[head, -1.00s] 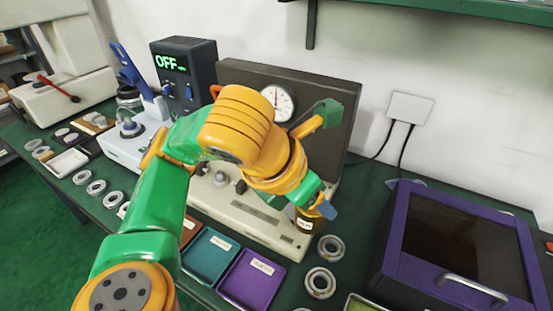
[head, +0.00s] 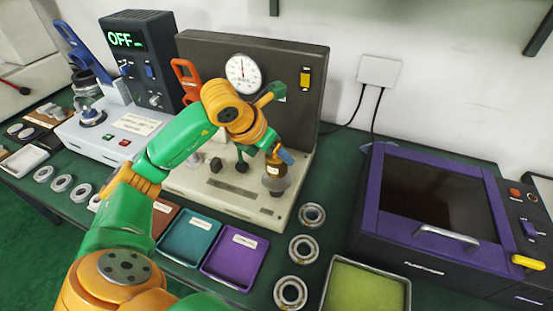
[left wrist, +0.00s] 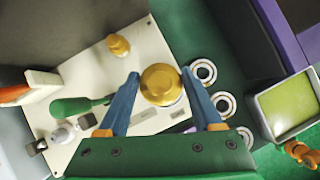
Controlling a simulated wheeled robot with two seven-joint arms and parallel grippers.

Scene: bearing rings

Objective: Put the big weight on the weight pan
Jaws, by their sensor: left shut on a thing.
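My left gripper (head: 275,150) is shut on the big brass weight (head: 275,168), above the right part of the cream tester base. In the left wrist view, the round gold top of this weight (left wrist: 162,82) shows between the blue fingertips. The grey round weight pan (head: 275,184) is directly below the weight. I cannot tell whether weight and pan touch. A smaller brass weight (left wrist: 118,45) stands on the cream base in the left wrist view. My right gripper is not in view.
The dark tester panel with a dial (head: 242,74) stands behind. Bearing rings (head: 304,248) lie to the right of the base, near a purple-framed machine (head: 368,205). Teal (head: 190,256) and purple (head: 235,276) trays lie in front. A green-filled tray (head: 328,290) is at the front.

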